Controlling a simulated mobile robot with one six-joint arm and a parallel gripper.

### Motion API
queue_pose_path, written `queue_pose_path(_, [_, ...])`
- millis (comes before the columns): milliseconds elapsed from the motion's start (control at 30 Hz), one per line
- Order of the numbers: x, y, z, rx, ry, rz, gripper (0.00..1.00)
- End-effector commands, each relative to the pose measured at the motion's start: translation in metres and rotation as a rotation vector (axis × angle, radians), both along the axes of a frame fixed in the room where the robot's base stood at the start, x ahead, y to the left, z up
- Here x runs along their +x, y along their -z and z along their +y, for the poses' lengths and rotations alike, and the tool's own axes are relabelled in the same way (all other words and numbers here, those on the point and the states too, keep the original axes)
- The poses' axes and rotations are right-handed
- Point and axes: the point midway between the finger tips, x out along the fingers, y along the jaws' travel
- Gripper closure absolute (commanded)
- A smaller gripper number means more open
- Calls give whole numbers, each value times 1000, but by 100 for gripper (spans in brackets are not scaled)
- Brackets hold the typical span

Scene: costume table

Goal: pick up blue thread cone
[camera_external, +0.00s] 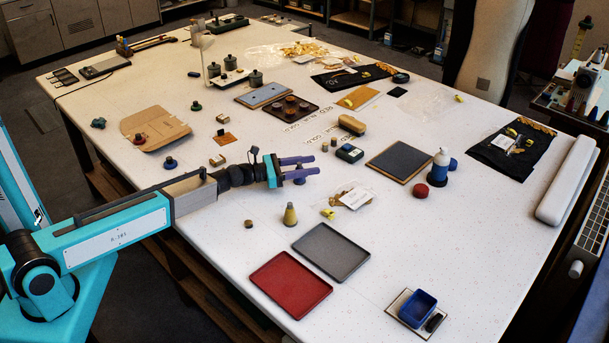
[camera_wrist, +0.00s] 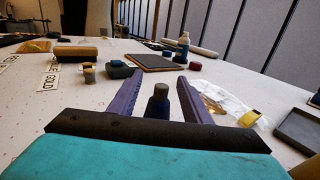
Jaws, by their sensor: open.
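The blue thread cone (camera_wrist: 158,104) stands upright in the wrist view, dark blue with a greyish tip, between the two purple fingers of my gripper (camera_wrist: 158,90). Gaps show between it and both fingers, so they do not appear to touch it. In the external view my gripper (camera_external: 306,167) reaches over the white table with its fingers apart. A small blue part of the cone (camera_external: 299,181) shows just below the nearer finger; the rest is hidden by the fingers.
A blue bottle (camera_external: 438,170) stands farther right.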

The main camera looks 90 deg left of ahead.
Motion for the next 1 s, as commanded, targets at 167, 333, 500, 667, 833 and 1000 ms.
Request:
queue_pose_path(167, [11,0,2,-1,0,1,56])
queue_pose_path(333, [11,0,2,0,-1,0,56])
queue_pose_path(500, [11,0,2,0,0,0,56])
queue_pose_path(667, [11,0,2,0,0,0,56])
queue_pose_path(833, [11,0,2,0,0,0,66])
queue_pose_path(1000, [11,0,2,0,0,0,95])
